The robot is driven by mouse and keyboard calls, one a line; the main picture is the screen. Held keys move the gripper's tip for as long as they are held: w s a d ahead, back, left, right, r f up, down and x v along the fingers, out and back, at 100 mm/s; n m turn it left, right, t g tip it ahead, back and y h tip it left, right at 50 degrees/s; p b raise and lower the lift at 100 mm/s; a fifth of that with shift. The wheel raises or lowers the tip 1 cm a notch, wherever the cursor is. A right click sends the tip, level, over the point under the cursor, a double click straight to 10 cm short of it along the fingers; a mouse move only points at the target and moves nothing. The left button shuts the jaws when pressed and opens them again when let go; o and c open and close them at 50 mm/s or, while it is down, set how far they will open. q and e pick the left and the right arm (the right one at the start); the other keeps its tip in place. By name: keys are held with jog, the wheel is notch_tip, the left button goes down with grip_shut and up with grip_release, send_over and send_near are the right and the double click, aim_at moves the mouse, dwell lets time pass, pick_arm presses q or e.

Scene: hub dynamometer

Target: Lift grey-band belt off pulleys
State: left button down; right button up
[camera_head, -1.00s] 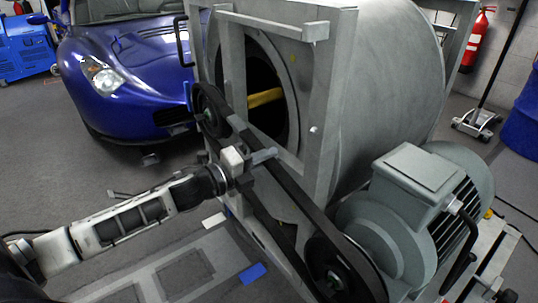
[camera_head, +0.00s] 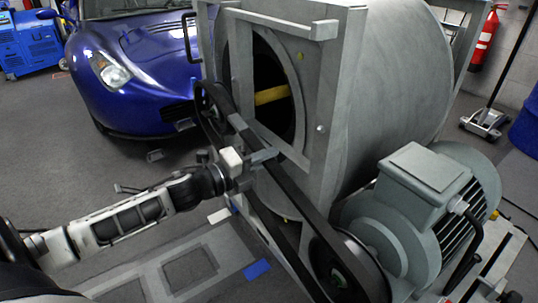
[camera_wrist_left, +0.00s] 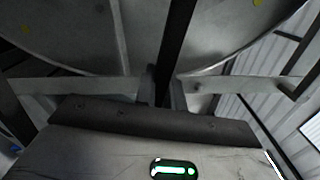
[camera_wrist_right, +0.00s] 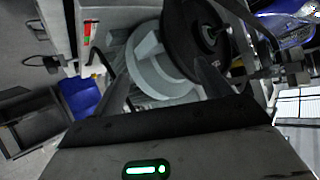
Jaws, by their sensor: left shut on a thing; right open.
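The black belt (camera_head: 291,190) slants from the upper pulley (camera_head: 209,112) down to the lower pulley (camera_head: 345,268) on the front of the machine. My left gripper (camera_head: 260,158) is shut on the belt's upper run, between the two pulleys. The left wrist view shows the belt (camera_wrist_left: 175,45) passing between the fingers (camera_wrist_left: 163,88). A grey band on the belt cannot be made out. Part of the lower pulley's pale rim shows beside the belt. My right gripper (camera_wrist_right: 161,70) is open and empty; its wrist view shows a dark pulley (camera_wrist_right: 200,35) beyond the fingers.
A grey steel frame (camera_head: 335,100) and large drum (camera_head: 395,75) stand behind the belt. A grey motor (camera_head: 420,210) sits at the right. A blue car (camera_head: 140,65) is at the back left. Open floor (camera_head: 60,150) lies to the left.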

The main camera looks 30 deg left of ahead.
pick_arm(q)
jog(key=shift+s+a+r, duration=0.1)
jog(key=shift+s+a, duration=0.05)
jog(key=shift+s, duration=0.2)
dwell(0.3)
jog(key=shift+s+a+p, duration=0.25)
jog(key=shift+s+p, duration=0.15)
jog(key=shift+s, duration=0.2)
jog(key=p+v, duration=0.5)
jog(key=v, duration=0.5)
jog(key=shift+s+r, duration=0.25)
jog(key=shift+s, duration=0.05)
dwell(0.6)
